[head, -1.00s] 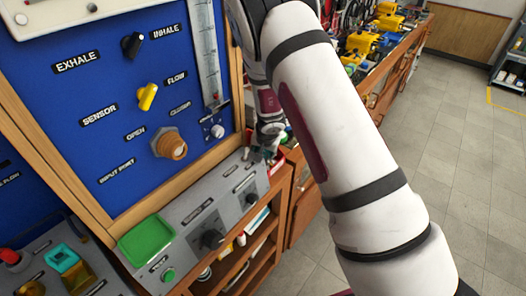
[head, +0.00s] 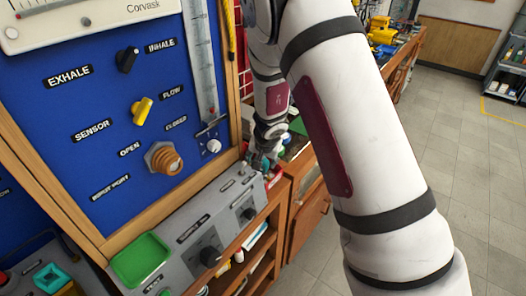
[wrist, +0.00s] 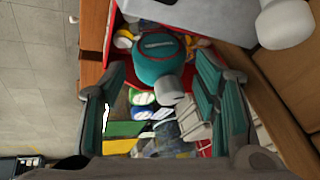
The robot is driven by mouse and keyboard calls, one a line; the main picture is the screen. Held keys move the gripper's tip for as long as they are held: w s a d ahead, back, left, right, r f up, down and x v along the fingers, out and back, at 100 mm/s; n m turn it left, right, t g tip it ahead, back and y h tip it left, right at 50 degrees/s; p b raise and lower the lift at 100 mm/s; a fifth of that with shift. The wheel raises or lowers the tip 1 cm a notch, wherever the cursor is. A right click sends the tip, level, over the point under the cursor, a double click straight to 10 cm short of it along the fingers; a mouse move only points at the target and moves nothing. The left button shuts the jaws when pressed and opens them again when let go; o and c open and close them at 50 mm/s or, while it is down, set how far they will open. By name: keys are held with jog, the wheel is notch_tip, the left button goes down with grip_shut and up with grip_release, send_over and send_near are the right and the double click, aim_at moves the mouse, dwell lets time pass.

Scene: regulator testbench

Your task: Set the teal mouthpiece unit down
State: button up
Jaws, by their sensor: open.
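The teal mouthpiece unit (wrist: 158,62) shows in the wrist view as a rounded teal body with a pale grey cylindrical end. It sits between the two fingertips of my gripper (wrist: 162,72), over or in a red tray (wrist: 108,42). My gripper is open, with a finger on each side of the unit; whether either finger touches it is hard to tell. In the head view my gripper (head: 262,163) is small, at the right end of the grey console, and the unit cannot be made out clearly there.
The wrist view shows several coloured items (wrist: 150,115) below the unit. In the head view a grey console (head: 175,243) with knobs and a green pad (head: 140,258) stands before the blue panel (head: 95,130). Open floor (head: 450,190) lies to the right.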

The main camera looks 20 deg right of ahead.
jog(key=s+a+r+n+y, duration=0.2)
jog(key=s+r, duration=0.6)
jog(key=r, duration=0.5)
jog(key=s+a+r+n+y, duration=0.25)
jog(key=s+r, duration=0.55)
jog(key=r, duration=0.4)
jog(key=s+d+r+n+h, duration=0.1)
jog(key=s+d+r+h, duration=0.1)
jog(key=s, duration=0.7)
jog(key=s+d+r+n+h, duration=0.1)
jog(key=s+d+r+h, duration=0.1)
jog(key=s, duration=0.8)
notch_tip(320, 180, up, 2)
jog(key=shift+d+r+p, duration=0.25)
jog(key=shift+d+p, duration=0.2)
jog(key=shift+d, duration=0.2)
jog(key=shift+s, duration=0.1)
